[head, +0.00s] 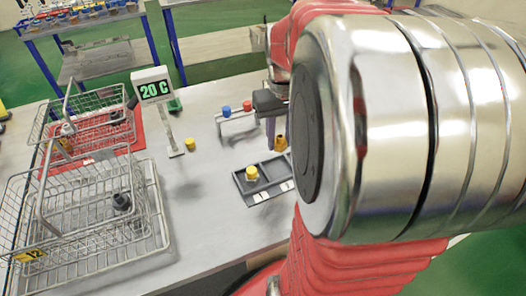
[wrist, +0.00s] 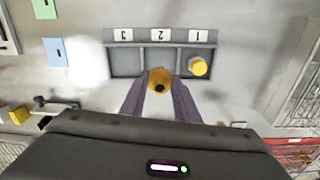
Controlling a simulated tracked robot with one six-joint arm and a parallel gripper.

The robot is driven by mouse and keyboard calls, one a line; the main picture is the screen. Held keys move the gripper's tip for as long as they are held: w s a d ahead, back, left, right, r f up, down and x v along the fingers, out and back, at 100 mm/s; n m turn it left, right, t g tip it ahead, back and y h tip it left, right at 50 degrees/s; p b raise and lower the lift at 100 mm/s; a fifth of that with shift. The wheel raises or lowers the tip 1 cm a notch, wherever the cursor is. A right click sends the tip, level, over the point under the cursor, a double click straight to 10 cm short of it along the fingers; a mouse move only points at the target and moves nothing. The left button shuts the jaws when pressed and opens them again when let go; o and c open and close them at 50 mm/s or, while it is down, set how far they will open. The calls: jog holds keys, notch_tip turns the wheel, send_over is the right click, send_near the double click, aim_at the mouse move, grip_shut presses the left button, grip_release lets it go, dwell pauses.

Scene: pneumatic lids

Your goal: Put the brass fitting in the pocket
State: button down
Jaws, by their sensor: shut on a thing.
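The brass fitting (wrist: 159,79) is between the two purple-grey fingers of my gripper (wrist: 160,92), which is shut on it. In the head view my gripper (head: 271,130) points down and the fitting (head: 281,143) shows at its tip, beyond the tray. A dark grey tray (head: 240,180) has three pockets, labelled 1, 2 and 3. In the wrist view the held fitting overlaps the near edge of the middle pocket (wrist: 160,58). Its height above the tray is hard to tell. Pocket 1 holds a yellow fitting (wrist: 198,67). Pocket 3 (wrist: 126,62) looks empty.
Two wire baskets (head: 90,215) with lids stand on the left of the bench. A "20 C" display (head: 153,88) stands behind, with a yellow piece (head: 190,144) near its foot. A small stand with blue and red knobs (head: 237,112) is beyond the tray.

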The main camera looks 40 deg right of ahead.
send_over(278, 170)
notch_tip(278, 170, down, 6)
jog(key=shift+r, duration=0.1)
dwell(0.3)
jog(key=shift+f, duration=1.85)
jog(key=shift+f, duration=0.1)
jog(key=c, duration=1.6)
grip_release()
jog(key=shift+c, duration=0.2)
notch_tip(278, 170, up, 12)
jog(key=shift+r, duration=0.15)
jog(key=shift+a, duration=0.1)
